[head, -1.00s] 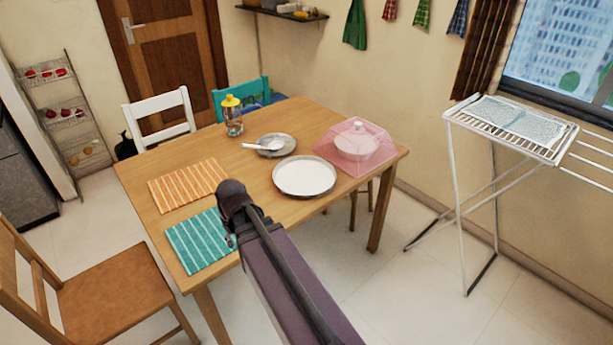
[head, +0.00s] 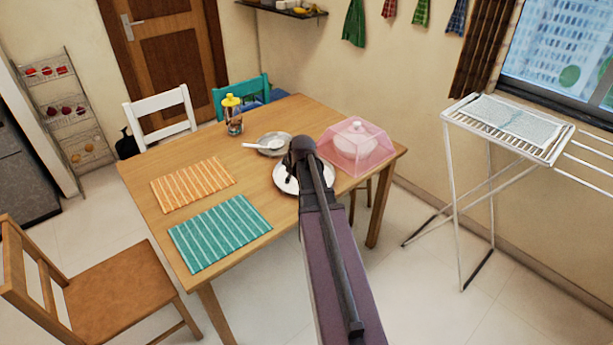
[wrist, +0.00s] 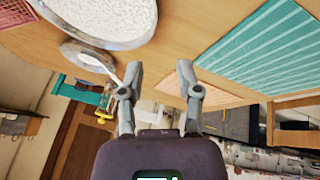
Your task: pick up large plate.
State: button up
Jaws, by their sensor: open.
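The large plate (head: 282,180) is round, with a white face and a grey rim, and lies flat on the wooden table (head: 218,262). My arm and gripper hide much of it in the head view. In the wrist view the large plate (wrist: 110,15) is at the upper left, cut off by the top edge. My gripper (wrist: 159,72) is open, with nothing between its fingers. In the head view my gripper (head: 293,160) appears over the plate's far left side; its height above the plate is hard to judge.
A smaller plate (head: 265,151) with a spoon lies just behind the large plate. A pink mesh cover (head: 370,150) stands close on the right. A yellow-capped bottle (head: 234,124) stands farther back. Orange (head: 193,183) and teal (head: 220,233) mats lie left.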

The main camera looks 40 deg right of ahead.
jog(key=shift+f, duration=0.1)
jog(key=shift+b+x, duration=3.85)
jog(key=shift+x, duration=0.4)
jog(key=shift+d+f, duration=0.1)
jog(key=f+b, duration=0.1)
jog(key=w+d+f+b, duration=0.1)
jog(key=b, duration=0.1)
jog(key=shift+w+f, duration=0.1)
jog(key=shift+f, duration=0.3)
jog(key=shift+b+x, duration=0.85)
jog(key=shift+x, duration=0.15)
grip_shut()
